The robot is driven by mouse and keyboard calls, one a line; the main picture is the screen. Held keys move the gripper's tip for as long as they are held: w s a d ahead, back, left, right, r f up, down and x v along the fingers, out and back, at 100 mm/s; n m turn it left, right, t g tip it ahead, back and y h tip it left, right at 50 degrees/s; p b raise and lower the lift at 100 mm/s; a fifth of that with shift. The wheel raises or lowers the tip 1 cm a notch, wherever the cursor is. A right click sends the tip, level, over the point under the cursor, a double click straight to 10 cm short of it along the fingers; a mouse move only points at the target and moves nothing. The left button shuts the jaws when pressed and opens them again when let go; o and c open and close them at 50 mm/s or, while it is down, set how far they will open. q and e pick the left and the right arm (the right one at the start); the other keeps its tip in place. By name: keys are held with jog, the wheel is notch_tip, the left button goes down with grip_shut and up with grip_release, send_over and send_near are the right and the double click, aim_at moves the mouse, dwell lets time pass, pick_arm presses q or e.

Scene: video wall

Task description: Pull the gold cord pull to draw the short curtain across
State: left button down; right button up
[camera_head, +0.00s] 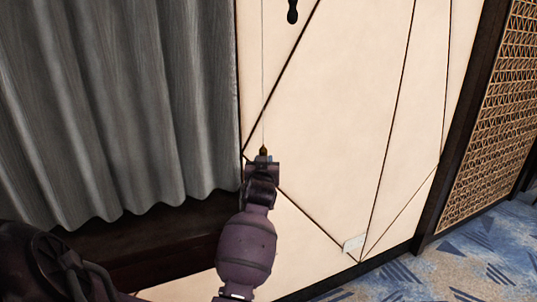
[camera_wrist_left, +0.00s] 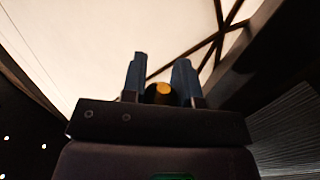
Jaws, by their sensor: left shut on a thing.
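The gold cord pull (camera_head: 263,150) hangs on a thin cord in front of the cream wall panel, just right of the curtain's edge. My left gripper (camera_head: 262,160) is at the pull and shut on it, with the pull's tip showing above the fingers. In the left wrist view the gold pull (camera_wrist_left: 160,92) sits between the two fingers of the left gripper (camera_wrist_left: 161,80). The short grey curtain (camera_head: 120,100) hangs in folds at the left, its lower hem above a dark ledge. My right gripper is not in view.
A black handle-like thing (camera_head: 292,11) is on or before the panel at the top. The cream panel (camera_head: 340,100) has dark seams and a small white plate (camera_head: 354,243) low down. A gold lattice screen (camera_head: 495,110) stands at right, above blue patterned carpet (camera_head: 470,250).

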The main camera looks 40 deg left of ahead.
pick_arm(q)
jog(key=shift+f, duration=0.9)
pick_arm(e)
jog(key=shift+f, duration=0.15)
pick_arm(q)
jog(key=shift+f, duration=0.2)
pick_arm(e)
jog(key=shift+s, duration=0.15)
pick_arm(q)
jog(key=c, duration=1.1)
grip_release()
jog(key=shift+o, duration=1.2)
notch_tip(320, 180, up, 20)
jog(key=p, duration=0.3)
jog(key=shift+r, duration=0.25)
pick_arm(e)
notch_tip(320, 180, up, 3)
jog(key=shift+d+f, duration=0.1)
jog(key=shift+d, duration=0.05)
